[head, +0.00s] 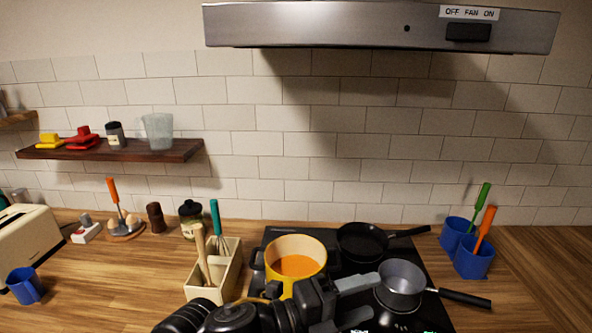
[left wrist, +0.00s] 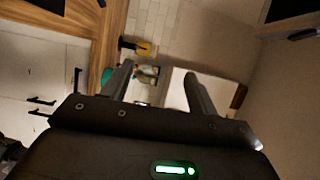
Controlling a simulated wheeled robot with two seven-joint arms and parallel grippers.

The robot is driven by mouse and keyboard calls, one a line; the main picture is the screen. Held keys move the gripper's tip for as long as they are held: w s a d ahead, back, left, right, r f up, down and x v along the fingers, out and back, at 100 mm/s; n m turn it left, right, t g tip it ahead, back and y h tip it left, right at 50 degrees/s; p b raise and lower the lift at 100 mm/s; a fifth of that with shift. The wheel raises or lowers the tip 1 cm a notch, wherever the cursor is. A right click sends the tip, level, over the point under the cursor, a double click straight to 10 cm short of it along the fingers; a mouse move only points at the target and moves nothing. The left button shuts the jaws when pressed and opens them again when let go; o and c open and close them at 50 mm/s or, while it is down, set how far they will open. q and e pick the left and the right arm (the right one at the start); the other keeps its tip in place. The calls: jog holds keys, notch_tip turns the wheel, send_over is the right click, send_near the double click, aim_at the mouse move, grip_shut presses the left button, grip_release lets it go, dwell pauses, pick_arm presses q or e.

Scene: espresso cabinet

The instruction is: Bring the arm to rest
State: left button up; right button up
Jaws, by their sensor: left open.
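My left arm comes in at the bottom middle of the head view, and its gripper (head: 370,298) hangs in front of the stove, pointing right. Its two fingers are apart with nothing between them. In the left wrist view the gripper (left wrist: 158,72) also shows both fingers spread and empty, with the counter and tiled wall blurred beyond. In the head view the gripper overlaps the lower part of a yellow pot (head: 297,262) of orange liquid; I cannot tell how close they are. My right gripper is in neither view.
The stove also bears a black pan (head: 362,242) and a grey saucepan (head: 402,283). A utensil holder (head: 205,294) stands left of it, blue cups (head: 474,262) right. A hood (head: 380,27) hangs above. Bare counter lies at the right (head: 535,290).

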pick_arm(q)
jog(key=w+a+f+n+t+y, duration=0.2)
jog(key=a+f+n+t+y, duration=0.3)
jog(key=a+f+n+y, duration=1.15)
jog(key=s+a+f+n+g, duration=0.7)
jog(key=s+a+f+n, duration=0.6)
jog(key=s+a+f, duration=0.45)
jog(key=s+f+g+b, duration=0.25)
jog(key=f+b, duration=0.85)
jog(key=f, duration=2.7)
jog(key=s+a+f+b, duration=0.2)
jog(key=s+f+b, duration=0.1)
jog(key=s+f, duration=0.5)
jog(key=s+a+f+b, duration=0.2)
jog(key=s+f+b, duration=0.2)
jog(key=s+f, duration=0.4)
notch_tip(320, 180, down, 6)
jog(key=shift+a+r, duration=0.15)
jog(key=shift+a, duration=0.2)
